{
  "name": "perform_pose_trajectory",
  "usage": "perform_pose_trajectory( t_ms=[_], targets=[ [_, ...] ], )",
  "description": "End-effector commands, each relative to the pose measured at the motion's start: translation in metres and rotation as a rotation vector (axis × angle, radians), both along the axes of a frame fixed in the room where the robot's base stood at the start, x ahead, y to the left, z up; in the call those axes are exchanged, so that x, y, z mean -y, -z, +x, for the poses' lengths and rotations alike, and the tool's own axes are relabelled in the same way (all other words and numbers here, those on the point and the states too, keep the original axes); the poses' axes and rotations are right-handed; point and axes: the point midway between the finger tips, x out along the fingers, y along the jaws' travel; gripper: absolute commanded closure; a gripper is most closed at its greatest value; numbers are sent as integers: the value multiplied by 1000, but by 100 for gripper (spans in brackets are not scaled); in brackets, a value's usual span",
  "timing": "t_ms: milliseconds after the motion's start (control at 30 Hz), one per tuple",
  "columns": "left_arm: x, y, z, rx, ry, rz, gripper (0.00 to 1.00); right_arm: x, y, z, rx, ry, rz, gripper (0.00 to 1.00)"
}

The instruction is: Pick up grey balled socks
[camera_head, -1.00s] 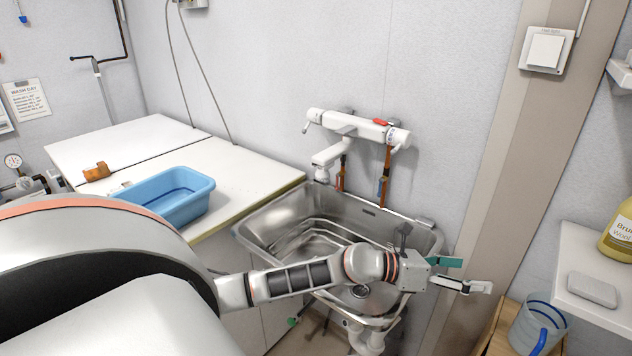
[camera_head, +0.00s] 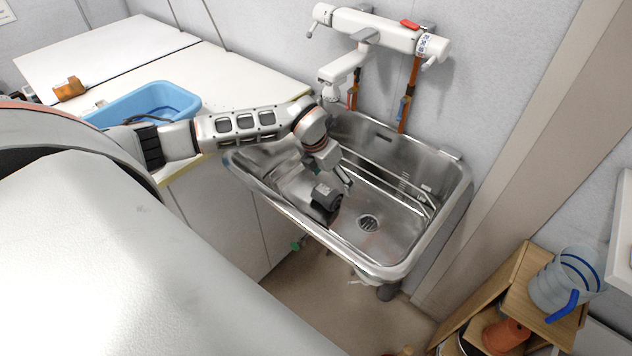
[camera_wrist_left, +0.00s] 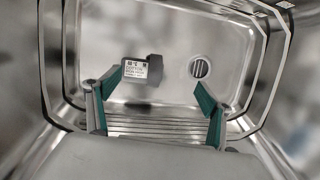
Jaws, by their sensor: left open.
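A dark grey bundle with a pale printed label, which looks like the grey balled socks (camera_head: 325,202), lies in the steel washtub basin (camera_head: 400,208), left of the drain. The wrist view shows the bundle (camera_wrist_left: 150,72) on the basin floor, just beyond the left fingertips and nearer the left finger. My left gripper (camera_head: 338,180) is inside the basin, pointing down beside and above the bundle. Its green-padded fingers (camera_wrist_left: 160,88) are spread wide with nothing between them. In the head view the gripper partly hides the bundle's surroundings. My right gripper is not in view.
The drain (camera_head: 368,223) is clear. A white tap (camera_head: 345,68) hangs over the back left rim. A blue tub (camera_head: 150,102) stands on the white counter (camera_head: 235,75) at left. A clear jug (camera_head: 565,277) sits on a wooden crate at right.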

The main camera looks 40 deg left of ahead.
Motion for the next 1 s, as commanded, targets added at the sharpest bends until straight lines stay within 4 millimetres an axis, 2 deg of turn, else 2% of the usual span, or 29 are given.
perform_pose_trajectory(
  t_ms=[33,100,200,467,733,1000],
  targets=[
    [-11,4,-3,-17,-19,39,19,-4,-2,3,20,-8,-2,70],
    [-21,6,-6,-32,-38,72,19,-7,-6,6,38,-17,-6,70],
    [-25,13,-7,-41,-48,89,19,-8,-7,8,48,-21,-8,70],
    [-23,38,-2,-43,-48,87,19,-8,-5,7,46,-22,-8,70],
    [-17,74,6,-42,-47,86,19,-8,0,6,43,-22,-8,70],
    [-17,82,9,-38,-47,87,19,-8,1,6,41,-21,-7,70]
  ],
)
